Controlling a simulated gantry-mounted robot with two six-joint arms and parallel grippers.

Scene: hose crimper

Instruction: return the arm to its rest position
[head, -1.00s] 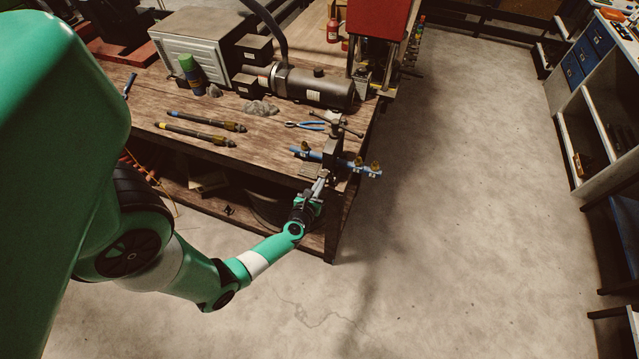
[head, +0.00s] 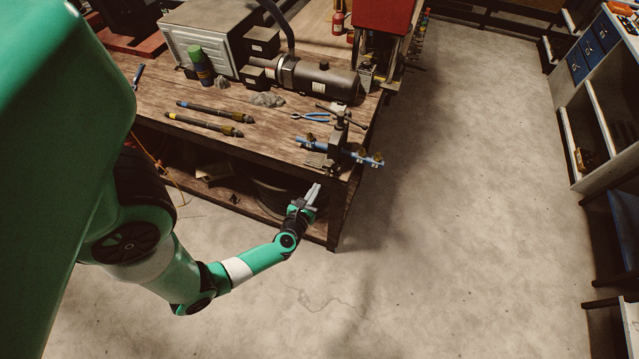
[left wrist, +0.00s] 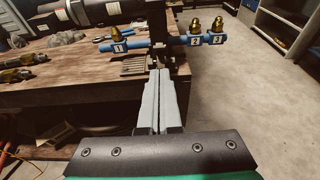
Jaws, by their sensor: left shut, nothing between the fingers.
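My left arm is green and white and comes in from the left in the head view. Its left gripper (head: 313,190) is just off the front edge of the workbench (head: 160,97), below and in front of the vise (head: 338,140). Its two grey fingers lie together, shut and empty, and they also show in the left wrist view (left wrist: 160,75). A blue bar with brass fittings (head: 352,154) sits at the vise; in the left wrist view (left wrist: 203,40) it carries labels 1, 2 and 3. The fingers are apart from it. My right gripper is not in view.
Two dark hoses (head: 205,125), blue-handled pliers (head: 310,117) and a motor-like cylinder (head: 325,82) lie on the bench. A spray can (head: 202,67) stands by a grey box. Shelving (head: 590,100) stands at the right. The floor (head: 470,200) between is clear.

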